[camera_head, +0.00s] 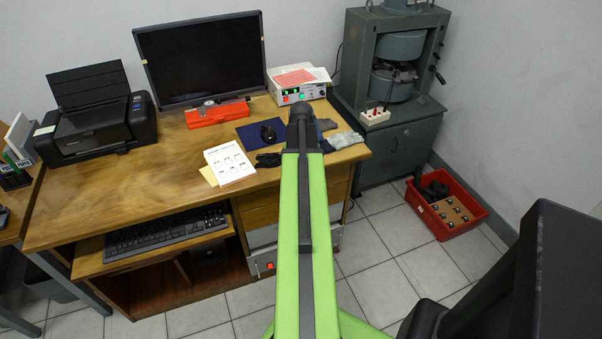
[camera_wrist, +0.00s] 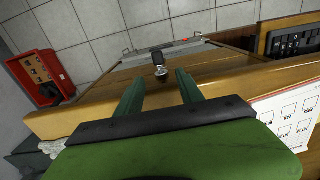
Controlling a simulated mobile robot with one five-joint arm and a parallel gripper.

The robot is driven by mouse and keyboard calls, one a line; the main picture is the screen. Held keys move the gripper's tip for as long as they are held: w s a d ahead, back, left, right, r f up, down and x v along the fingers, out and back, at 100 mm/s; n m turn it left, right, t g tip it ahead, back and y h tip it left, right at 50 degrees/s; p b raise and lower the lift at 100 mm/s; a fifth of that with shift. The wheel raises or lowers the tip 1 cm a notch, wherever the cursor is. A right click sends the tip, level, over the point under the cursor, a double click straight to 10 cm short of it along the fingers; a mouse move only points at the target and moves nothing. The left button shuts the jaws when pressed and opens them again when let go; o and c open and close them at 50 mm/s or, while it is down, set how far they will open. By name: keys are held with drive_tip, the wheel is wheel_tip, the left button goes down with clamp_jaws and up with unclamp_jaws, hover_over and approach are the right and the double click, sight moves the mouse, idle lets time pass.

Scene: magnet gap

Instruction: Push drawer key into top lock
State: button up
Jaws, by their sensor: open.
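The drawer key (camera_wrist: 158,58) shows in the wrist view, with a dark head above a round silvery lock (camera_wrist: 161,72). It stands out from the wooden drawer front (camera_wrist: 205,68); how deep it sits in the lock is too small to tell. My gripper (camera_wrist: 160,82) is open, its two green fingers pointing toward the key, one on each side of it in the picture. The key appears beyond the fingertips, and nothing is between the jaws that I can see held. In the head view my arm hides the key and gripper; the wooden drawers (camera_head: 258,217) show at its left.
The desk top (camera_head: 110,205) overhangs the drawers, its edge close to my gripper in the wrist view. A keyboard (camera_head: 165,235) lies on a pull-out shelf at left. A red crate (camera_head: 447,205) stands on the floor at right. Tiled floor (camera_head: 385,290) is free before the desk.

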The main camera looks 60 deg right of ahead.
wheel_tip(320, 180, up, 11)
drive_tip(key=p, duration=0.9)
drive_tip(key=shift+r+p, duration=0.2)
drive_tip(key=shift+p, duration=0.1)
